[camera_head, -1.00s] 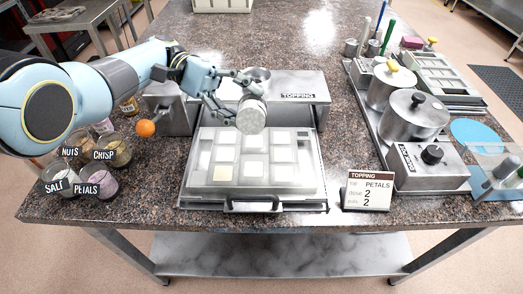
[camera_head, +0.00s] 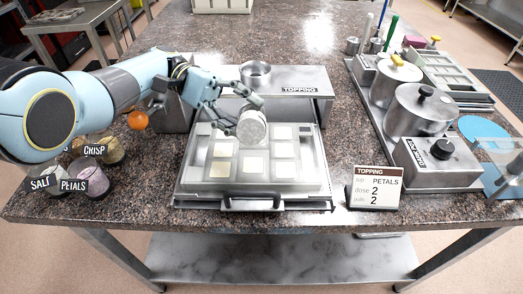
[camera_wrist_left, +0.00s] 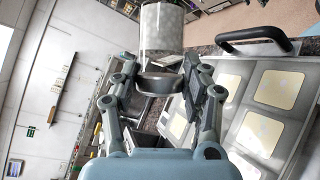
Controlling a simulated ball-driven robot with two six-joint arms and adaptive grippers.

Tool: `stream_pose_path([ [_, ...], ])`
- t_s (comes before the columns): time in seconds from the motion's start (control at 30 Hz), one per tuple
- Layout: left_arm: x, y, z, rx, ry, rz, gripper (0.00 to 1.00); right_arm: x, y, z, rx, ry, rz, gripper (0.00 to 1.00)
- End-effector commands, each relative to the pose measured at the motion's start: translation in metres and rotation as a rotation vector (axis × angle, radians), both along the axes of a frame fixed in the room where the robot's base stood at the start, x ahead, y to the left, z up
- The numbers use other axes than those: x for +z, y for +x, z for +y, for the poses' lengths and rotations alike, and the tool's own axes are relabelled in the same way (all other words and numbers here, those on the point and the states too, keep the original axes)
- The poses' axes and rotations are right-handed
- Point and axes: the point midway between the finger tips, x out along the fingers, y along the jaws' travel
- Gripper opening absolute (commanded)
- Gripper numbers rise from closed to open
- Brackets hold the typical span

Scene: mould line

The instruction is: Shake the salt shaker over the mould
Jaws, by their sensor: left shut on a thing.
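My left gripper (camera_head: 238,112) is shut on a pale cylindrical shaker (camera_head: 253,128) with a light perforated-looking end. The shaker is tilted, its light end facing the front, above the back middle of the mould (camera_head: 312,184). The mould is a clear-looking tray with several square cavities holding pale fill; one at the front left looks more yellow. In the left wrist view the shaker (camera_wrist_left: 162,28) shows as a translucent cylinder beyond the fingers, with the mould (camera_wrist_left: 245,160) to the right. My right gripper is not in view.
Jars labelled salt (camera_head: 42,184), petals (camera_head: 74,186) and crisp (camera_head: 94,150) stand at the left. Steel pots (camera_head: 420,108) and a control box (camera_head: 433,160) stand at the right. An orange ball (camera_head: 138,120) is by my left arm.

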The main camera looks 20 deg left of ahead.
Motion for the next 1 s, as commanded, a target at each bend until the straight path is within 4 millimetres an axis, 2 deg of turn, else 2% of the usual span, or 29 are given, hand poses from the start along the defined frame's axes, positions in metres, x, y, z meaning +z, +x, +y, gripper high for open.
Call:
stream_pose_path([
  [0.17, 0.009, 0.000, 0.000, 0.000, 0.000, -0.001, 0.12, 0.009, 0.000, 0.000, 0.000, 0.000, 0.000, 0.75],
  [0.4, 0.037, 0.000, 0.000, 0.000, 0.000, -0.001, 0.12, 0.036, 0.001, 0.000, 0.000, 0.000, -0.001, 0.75],
  [0.53, 0.047, 0.000, 0.000, 0.000, 0.000, -0.001, 0.12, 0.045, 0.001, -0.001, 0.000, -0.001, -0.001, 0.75],
  [0.87, 0.042, 0.000, 0.000, 0.000, 0.000, 0.000, 0.12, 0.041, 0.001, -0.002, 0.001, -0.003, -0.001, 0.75],
  [1.0, 0.021, 0.000, 0.000, 0.000, 0.000, 0.001, 0.12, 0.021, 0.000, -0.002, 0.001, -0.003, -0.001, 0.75],
])
